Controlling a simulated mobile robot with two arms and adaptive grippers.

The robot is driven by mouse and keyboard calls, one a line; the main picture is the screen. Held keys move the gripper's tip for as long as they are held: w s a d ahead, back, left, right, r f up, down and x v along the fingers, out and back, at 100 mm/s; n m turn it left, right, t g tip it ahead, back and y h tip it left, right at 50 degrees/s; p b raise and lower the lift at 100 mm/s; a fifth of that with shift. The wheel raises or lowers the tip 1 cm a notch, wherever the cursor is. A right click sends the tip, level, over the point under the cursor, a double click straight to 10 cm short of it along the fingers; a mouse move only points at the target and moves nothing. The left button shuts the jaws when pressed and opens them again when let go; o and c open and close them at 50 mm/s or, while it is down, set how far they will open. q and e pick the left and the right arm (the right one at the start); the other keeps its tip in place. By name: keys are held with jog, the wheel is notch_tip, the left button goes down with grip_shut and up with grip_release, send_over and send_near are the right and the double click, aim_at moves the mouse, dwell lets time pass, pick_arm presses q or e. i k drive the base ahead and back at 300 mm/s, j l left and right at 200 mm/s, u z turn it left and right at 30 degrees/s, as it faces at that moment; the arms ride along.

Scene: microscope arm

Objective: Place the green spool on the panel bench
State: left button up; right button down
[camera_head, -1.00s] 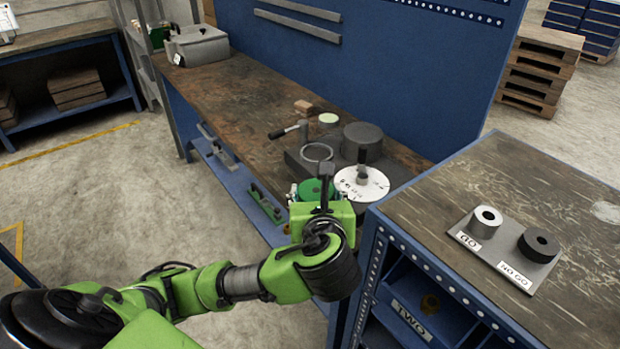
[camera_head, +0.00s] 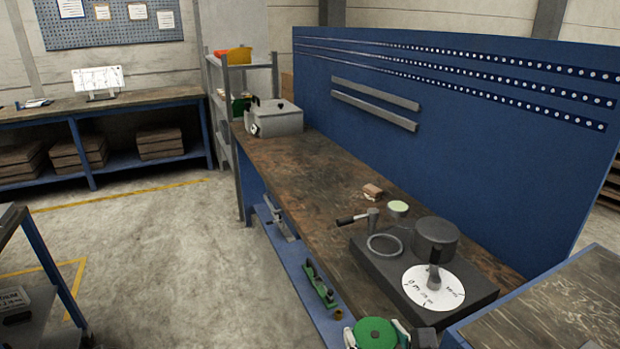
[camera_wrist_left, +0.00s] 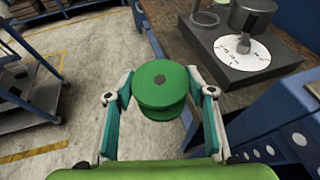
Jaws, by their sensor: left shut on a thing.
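The green spool (camera_head: 375,333) is at the bottom edge of the head view, in front of the near end of the panel bench (camera_head: 290,176). In the head view only the fingertips of this gripper (camera_head: 377,332) show beside the spool. The spool is held in the air, off the bench's front edge. My right gripper is not in view.
A dark block (camera_head: 385,268) with a ring, a cylinder and a white dial (camera_head: 420,293) fills the bench's near end. A grey case (camera_head: 277,120) stands at the far end. The wooden top between is mostly clear. A blue panel (camera_head: 480,140) rises behind.

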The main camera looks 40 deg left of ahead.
aim_at(312, 173)
jog(key=i+j+u, duration=0.15)
jog(key=i+j, duration=0.35)
jog(key=j, duration=0.3)
jog(key=i+j+u, duration=0.15)
jog(key=i+j, duration=0.35)
jog(key=j, duration=0.2)
jog(key=i+j+u, duration=0.15)
jog(key=i+j, duration=0.4)
jog(key=j, duration=0.1)
